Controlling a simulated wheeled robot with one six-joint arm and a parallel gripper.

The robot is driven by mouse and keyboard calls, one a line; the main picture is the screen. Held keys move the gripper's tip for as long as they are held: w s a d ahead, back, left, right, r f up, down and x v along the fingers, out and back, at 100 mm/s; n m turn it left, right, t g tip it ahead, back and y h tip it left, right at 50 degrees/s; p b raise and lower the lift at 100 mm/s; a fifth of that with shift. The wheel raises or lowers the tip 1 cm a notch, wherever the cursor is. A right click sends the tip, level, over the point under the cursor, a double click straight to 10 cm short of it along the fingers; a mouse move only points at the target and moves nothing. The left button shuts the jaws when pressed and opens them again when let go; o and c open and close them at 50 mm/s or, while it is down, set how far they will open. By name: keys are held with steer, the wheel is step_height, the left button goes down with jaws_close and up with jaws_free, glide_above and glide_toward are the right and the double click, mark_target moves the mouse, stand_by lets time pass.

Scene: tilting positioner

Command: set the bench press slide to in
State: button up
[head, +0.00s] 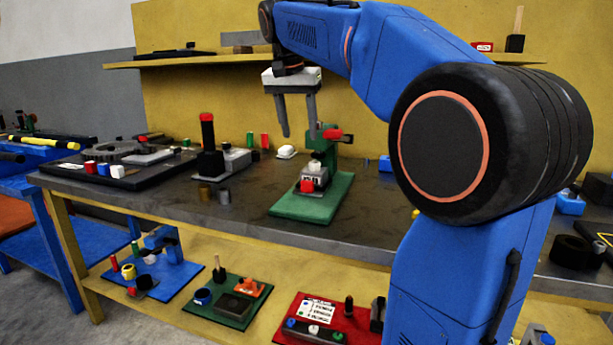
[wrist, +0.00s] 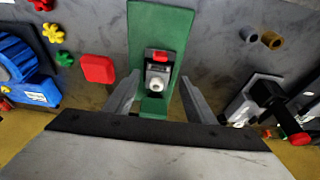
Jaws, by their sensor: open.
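The bench press stands on a green base plate (head: 290,205) on the workbench, with a green column behind it and a red knob (head: 333,134) at the top. Its slide (head: 316,176) looks like a small grey and white block with a red front piece (head: 307,186), low on the plate. In the wrist view the red piece (wrist: 160,56) and the green plate (wrist: 160,20) show between my fingers. My gripper (head: 299,136) is open and empty, pointing down above the press, apart from it. I cannot tell the slide's exact position.
A black lever with a red top (head: 207,130) stands left of the press. A dark tray with coloured blocks (head: 100,170) is farther left. A yellow shelf (head: 160,62) runs behind. The bench front left of the plate is clear.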

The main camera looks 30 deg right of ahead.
glide_toward(307, 181)
steer(key=shift+t, duration=0.3)
steer(key=x, duration=0.9)
steer(key=shift+s+f, duration=0.1)
steer(key=shift+s, duration=0.25)
steer(key=shift+h, duration=0.3)
